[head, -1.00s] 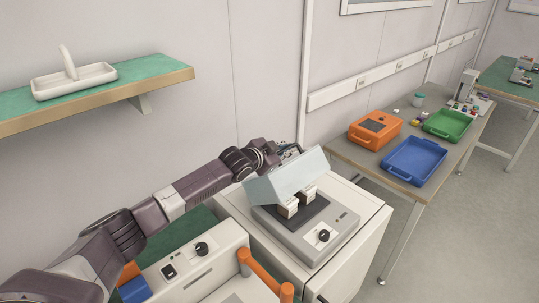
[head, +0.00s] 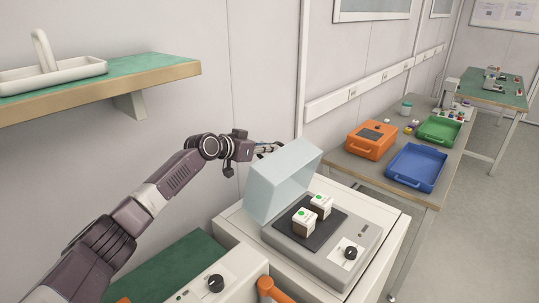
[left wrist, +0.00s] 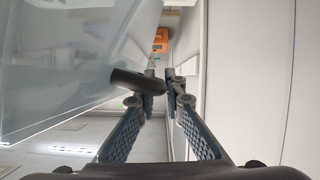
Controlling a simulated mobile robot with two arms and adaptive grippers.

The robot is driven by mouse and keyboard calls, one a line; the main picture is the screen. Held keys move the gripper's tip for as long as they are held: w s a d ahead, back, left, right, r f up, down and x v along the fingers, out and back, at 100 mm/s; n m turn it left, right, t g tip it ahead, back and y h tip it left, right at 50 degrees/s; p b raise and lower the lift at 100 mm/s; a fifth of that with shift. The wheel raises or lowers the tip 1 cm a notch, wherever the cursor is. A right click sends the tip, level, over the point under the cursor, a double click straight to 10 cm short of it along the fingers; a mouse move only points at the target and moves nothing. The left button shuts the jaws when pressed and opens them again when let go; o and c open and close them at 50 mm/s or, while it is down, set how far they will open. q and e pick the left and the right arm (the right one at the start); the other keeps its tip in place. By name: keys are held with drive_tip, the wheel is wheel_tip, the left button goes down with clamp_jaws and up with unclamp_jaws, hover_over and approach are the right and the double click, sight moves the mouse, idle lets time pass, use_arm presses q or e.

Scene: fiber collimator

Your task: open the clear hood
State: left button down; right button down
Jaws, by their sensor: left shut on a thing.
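The clear hood (head: 283,186) is tipped up at the back of the grey bench device (head: 342,262), and its front stands open over a dark plate. My left gripper (head: 270,149) is behind the hood's upper back edge, partly hidden by it. In the left wrist view the hood (left wrist: 65,60) fills the left side. There the left gripper's fingers (left wrist: 167,84) are closed on a dark rod-like handle (left wrist: 132,80) at the hood. My right gripper is out of view.
Two small boxes (head: 304,222) with green dots stand on the dark plate. A wall shelf (head: 150,80) with a white carrier is at left. A side table holds an orange case (head: 371,140), a blue tray (head: 416,166) and a green tray (head: 440,130).

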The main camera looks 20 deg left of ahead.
use_arm(q)
drive_tip(key=shift+a+f, duration=0.1)
drive_tip(key=shift+f, duration=0.2)
drive_tip(key=c, duration=2.3)
unclamp_jaws()
drive_tip(key=shift+a+r, duration=0.1)
drive_tip(key=v, duration=1.2)
